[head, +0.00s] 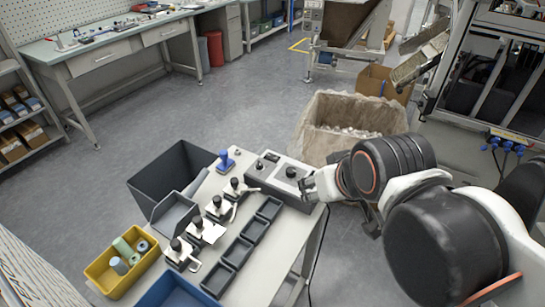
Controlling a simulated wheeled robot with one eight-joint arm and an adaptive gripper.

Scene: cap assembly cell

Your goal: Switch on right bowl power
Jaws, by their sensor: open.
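A grey control box (281,182) sits at the far end of the narrow table. It carries a black knob (291,173) on its right part and a smaller dark control (260,164) on its left part. Labels are too small to read, so I cannot tell which control is the right bowl power. My gripper (307,186) is open and empty at the right end of the box, close beside the black knob. I cannot tell whether a fingertip touches the box. My arm comes in from the right.
Several toggle clamps (197,230) and a row of dark trays (238,252) fill the table (214,187). A blue-handled stamp (225,161) stands near the box. A yellow bin (105,281) is at the left, a lined carton (318,125) behind.

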